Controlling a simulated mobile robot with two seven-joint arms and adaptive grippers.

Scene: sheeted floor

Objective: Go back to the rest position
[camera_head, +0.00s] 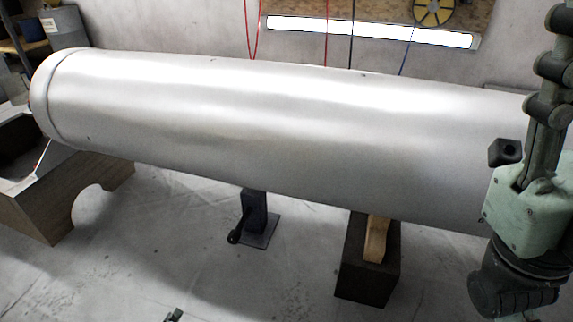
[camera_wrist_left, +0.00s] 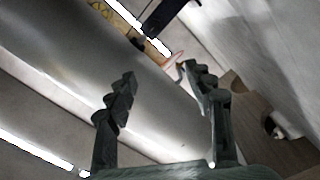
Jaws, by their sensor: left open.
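My left gripper (camera_wrist_left: 165,90) is open and empty in the left wrist view, with its two dark, knuckled fingers spread apart. In the head view only a small dark tip (camera_head: 173,315) shows at the bottom edge. A large pale metal cylinder (camera_head: 270,120) lies across the head view. It also shows behind the fingers in the left wrist view (camera_wrist_left: 70,60). My right gripper (camera_head: 545,110) seems to be the green and dark knuckled part at the right edge, pointing up in front of the cylinder. It is cut off by the frame, so its jaws cannot be judged.
A wooden cradle (camera_head: 45,205) stands under the cylinder's left end. A black stand (camera_head: 257,222) and a dark block (camera_head: 368,265) with a wooden piece are below its middle. A bright strip light (camera_head: 370,31) is on the back wall. The sheeted floor (camera_head: 150,260) at lower left looks mostly clear.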

